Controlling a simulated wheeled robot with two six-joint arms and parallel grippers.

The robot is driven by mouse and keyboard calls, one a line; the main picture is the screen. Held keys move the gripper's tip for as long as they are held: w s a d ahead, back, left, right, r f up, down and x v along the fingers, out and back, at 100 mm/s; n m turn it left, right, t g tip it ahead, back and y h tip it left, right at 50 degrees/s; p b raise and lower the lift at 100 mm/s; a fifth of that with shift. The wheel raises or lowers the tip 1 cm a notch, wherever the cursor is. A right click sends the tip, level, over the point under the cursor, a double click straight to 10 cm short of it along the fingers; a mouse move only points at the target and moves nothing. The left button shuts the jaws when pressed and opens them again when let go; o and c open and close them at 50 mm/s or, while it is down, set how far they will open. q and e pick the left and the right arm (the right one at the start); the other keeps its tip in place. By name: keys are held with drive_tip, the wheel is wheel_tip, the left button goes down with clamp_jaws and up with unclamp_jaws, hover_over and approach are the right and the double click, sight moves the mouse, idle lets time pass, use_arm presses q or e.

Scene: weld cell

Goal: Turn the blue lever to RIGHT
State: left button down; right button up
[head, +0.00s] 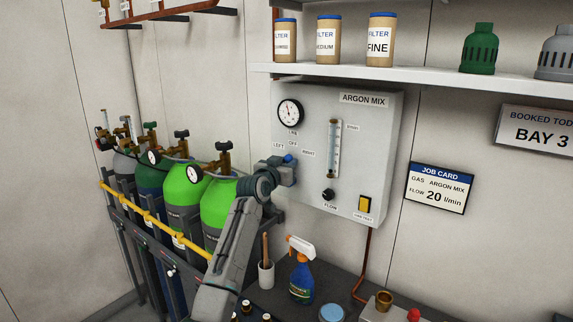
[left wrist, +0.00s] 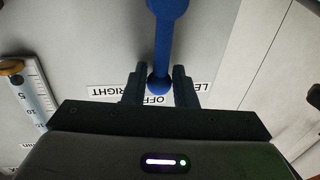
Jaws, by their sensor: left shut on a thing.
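The blue lever (left wrist: 164,48) is on the front of the grey ARGON MIX panel (head: 362,150). In the left wrist view, which shows the panel upside down, its rounded tip lies over the OFF label, between the RIGHT and LEFT labels. In the head view only a small blue part of the lever (head: 288,158) shows; my gripper hides the rest. My left gripper (left wrist: 158,88) is shut on the lever near its tip, one finger on each side. It also shows in the head view (head: 291,172) at the panel's left side. My right gripper is not in view.
The panel carries a gauge (head: 290,112), a flow tube (head: 334,148), a black FLOW knob (head: 328,194) and a yellow switch (head: 364,204). Green gas cylinders (head: 217,203) stand left of my arm. A spray bottle (head: 301,272) and a cup (head: 266,275) stand below on the bench.

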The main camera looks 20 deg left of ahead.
sight(306, 169)
use_arm(q)
drive_tip(key=d+m+b, duration=0.1)
drive_tip(key=m+b, duration=0.1)
drive_tip(key=b, duration=0.1)
drive_tip(key=s+d+f+m+b, duration=0.1)
drive_tip(key=m+b, duration=0.2)
drive_tip(key=b, duration=0.1)
drive_tip(key=d+f+m+t+h+b, duration=0.1)
drive_tip(key=d+m+b, duration=0.1)
drive_tip(key=b, duration=0.2)
drive_tip(key=shift+s+f+m, duration=0.1)
drive_tip(key=shift+s+m, duration=0.1)
drive_tip(key=shift+m, duration=0.1)
drive_tip(key=shift+s+d+f+m+b, duration=0.15)
drive_tip(key=shift+d+m+b, duration=0.2)
drive_tip(key=shift+m+b, duration=0.8)
drive_tip(key=c, duration=1.4)
unclamp_jaws()
